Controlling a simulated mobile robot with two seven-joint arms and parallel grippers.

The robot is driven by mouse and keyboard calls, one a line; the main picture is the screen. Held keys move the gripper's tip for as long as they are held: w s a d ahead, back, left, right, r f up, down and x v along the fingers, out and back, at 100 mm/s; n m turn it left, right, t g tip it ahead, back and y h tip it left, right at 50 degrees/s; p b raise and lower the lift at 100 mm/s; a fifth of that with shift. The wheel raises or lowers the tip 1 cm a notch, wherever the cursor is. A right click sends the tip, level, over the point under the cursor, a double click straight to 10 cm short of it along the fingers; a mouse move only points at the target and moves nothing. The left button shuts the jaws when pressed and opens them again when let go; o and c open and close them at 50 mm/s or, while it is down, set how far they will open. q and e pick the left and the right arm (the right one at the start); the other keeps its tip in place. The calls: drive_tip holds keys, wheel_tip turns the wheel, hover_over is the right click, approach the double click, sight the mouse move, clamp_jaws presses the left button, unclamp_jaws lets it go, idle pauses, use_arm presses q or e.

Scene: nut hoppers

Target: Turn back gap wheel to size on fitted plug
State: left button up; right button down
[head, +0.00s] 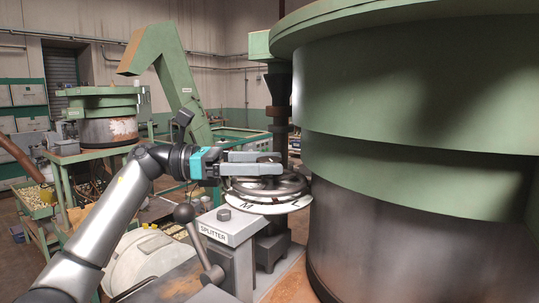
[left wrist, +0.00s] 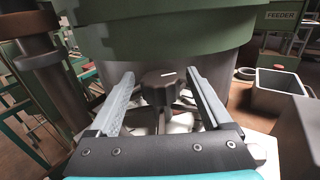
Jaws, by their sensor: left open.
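The gap wheel (head: 262,189) is a grey spoked handwheel over a white ring with dark letters, one of them an M. It stands behind the grey block marked SPLITTER (head: 217,231). My left gripper (head: 282,163) is level just above the wheel, its fingers spread. In the left wrist view a dark lobed knob (left wrist: 161,87) with a white mark sits between the open fingers (left wrist: 160,76), with gaps on both sides. Spokes and part of the white ring show below the knob. The fingers hide part of the wheel. I cannot pick out a fitted plug. My right gripper is not in view.
A large green and dark bowl (head: 410,100) stands close on the right of the wheel. A lever with a ball knob (head: 184,213) rises left of the block. A dark vertical post (head: 279,110) stands behind the wheel. An open grey box (left wrist: 279,88) shows in the left wrist view.

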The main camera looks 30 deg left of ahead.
use_arm(q)
drive_tip(key=shift+w+d, duration=0.15)
drive_tip(key=shift+d, duration=0.2)
clamp_jaws()
drive_tip(key=shift+f+n+t+y+b, duration=0.2)
drive_tip(key=shift+n+t+y+b, duration=0.35)
drive_tip(key=shift+t+b, duration=0.25)
drive_tip(key=shift+n+t+y+b, duration=0.55)
drive_tip(key=shift+n+t+b, duration=0.1)
drive_tip(key=shift+t, duration=0.25)
drive_tip(key=shift+r+n+t+y, duration=0.1)
drive_tip(key=shift+n+t+y, duration=0.7)
drive_tip(key=shift+t, duration=0.2)
drive_tip(key=shift+n+t+y, duration=0.5)
drive_tip(key=shift+n+y, duration=0.1)
drive_tip(key=shift+n+t+y, duration=0.5)
drive_tip(key=shift+n+y, duration=0.1)
drive_tip(key=shift+y, duration=0.2)
